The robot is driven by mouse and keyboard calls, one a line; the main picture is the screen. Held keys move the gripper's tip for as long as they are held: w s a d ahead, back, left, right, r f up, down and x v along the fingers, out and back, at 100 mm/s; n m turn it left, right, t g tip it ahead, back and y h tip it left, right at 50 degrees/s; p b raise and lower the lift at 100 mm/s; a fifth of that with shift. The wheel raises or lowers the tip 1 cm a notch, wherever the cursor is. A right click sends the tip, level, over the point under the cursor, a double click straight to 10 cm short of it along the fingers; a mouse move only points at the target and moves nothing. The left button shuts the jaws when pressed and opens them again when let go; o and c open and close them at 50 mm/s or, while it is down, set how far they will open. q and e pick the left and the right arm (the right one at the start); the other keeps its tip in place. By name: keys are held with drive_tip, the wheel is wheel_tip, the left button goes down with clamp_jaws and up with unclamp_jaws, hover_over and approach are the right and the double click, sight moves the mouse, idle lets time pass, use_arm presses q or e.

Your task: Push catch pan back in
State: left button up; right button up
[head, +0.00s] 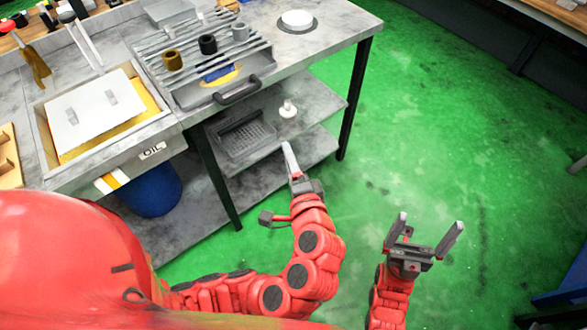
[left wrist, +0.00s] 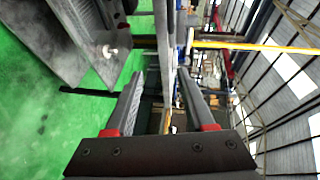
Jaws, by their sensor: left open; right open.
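The grey catch pan (head: 208,94) sits in the bench top under a slatted grate (head: 205,50). Its front part sticks out from under the slats, and a blue and a yellowish patch show inside it. A dark handle (head: 237,90) is on its front. My left gripper (head: 289,158) is in front of and below the handle, apart from it, near the lower shelves. It is open and empty; its fingers also show in the left wrist view (left wrist: 160,80). My right gripper (head: 429,228) is open and empty over the green floor. The pan's rear is hidden by the grate.
Three ring-like parts stand on the grate. A white round piece (head: 297,20) lies on the bench at right. A dark bench leg (head: 355,95) stands at right. The floor at right is free.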

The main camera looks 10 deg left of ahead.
use_arm(q)
drive_tip(key=shift+v, duration=1.65)
drive_tip(key=shift+c, duration=0.2)
drive_tip(key=c, duration=0.5)
drive_tip(key=shift+w+a+m, duration=0.25)
drive_tip(key=shift+m, duration=0.05)
drive_tip(key=shift+c, duration=1.1)
drive_tip(key=w+a+m+y, duration=0.1)
drive_tip(key=a+m, duration=0.1)
drive_tip(key=w+a+f+m+y+b, duration=0.1)
drive_tip(key=a+m, duration=0.1)
drive_tip(key=w+a+m+g+y, duration=0.1)
drive_tip(key=w+a+m, duration=0.1)
drive_tip(key=shift+f+b, duration=0.2)
drive_tip(key=shift+b, duration=0.2)
clamp_jaws()
drive_tip(key=m+g+y, duration=0.2)
drive_tip(key=m+y, duration=0.1)
drive_tip(key=m, duration=0.5)
approach(207, 99)
drive_tip(key=x, duration=0.7)
drive_tip(key=shift+f+p, duration=0.1)
drive_tip(key=shift+p, duration=0.25)
